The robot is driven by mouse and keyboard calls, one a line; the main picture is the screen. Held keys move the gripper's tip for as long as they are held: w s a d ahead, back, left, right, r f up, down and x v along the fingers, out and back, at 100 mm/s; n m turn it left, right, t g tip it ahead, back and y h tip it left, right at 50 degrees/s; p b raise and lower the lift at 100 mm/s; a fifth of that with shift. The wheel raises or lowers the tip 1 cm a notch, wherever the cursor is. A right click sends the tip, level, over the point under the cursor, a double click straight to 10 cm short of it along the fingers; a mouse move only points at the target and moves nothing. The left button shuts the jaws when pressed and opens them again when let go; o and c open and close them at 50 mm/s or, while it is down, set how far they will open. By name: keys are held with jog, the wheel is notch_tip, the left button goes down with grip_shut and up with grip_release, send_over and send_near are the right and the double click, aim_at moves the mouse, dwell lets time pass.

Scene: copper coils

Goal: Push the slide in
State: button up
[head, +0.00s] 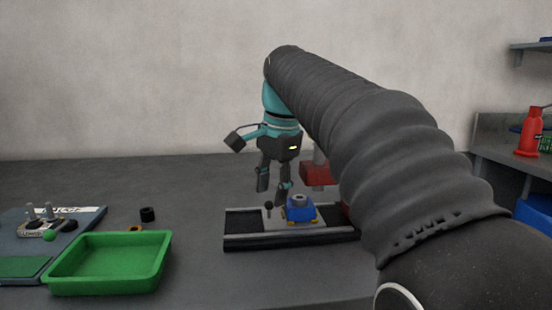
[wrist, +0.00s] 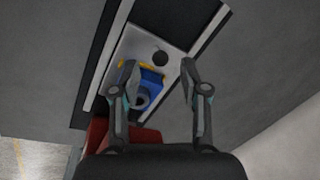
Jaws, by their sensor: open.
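The slide is a pale grey plate (head: 277,224) with an upright black knob (head: 268,207) on its left part. It sits between the dark rails of a low fixture (head: 240,241). A blue block (head: 301,212) with a grey ring on top and yellow at its base stands on the plate, right of the knob. My gripper (head: 273,188) points down above the plate, open and empty. In the wrist view the knob (wrist: 160,58) shows beyond and between the spread fingertips (wrist: 159,68). The left finger partly hides the blue block (wrist: 152,80).
A red part (head: 317,174) stands behind the blue block, partly hidden by my arm. A green tray (head: 108,278), a black cylinder (head: 147,214) and a board with pegs (head: 82,222) lie left. Bare table separates the tray and fixture.

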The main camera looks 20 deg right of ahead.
notch_tip(320, 180, up, 10)
jog(key=s, duration=0.1)
jog(key=shift+s+d+f, duration=0.25)
jog(key=shift+s+d, duration=0.1)
jog(key=shift+d, duration=0.05)
jog(key=f+m+b, duration=0.1)
jog(key=f+m, duration=0.2)
jog(key=f, duration=0.1)
jog(key=w+a+f+m+h, duration=0.1)
jog(key=f+m, duration=0.2)
jog(key=f, duration=0.1)
jog(key=w+f+m+b, duration=0.1)
jog(key=f+m, duration=0.2)
jog(key=shift+a+f+h+b, duration=0.2)
jog(key=shift+f+h+b, duration=0.1)
jog(key=shift+f+h, duration=0.1)
dwell(0.8)
grip_shut()
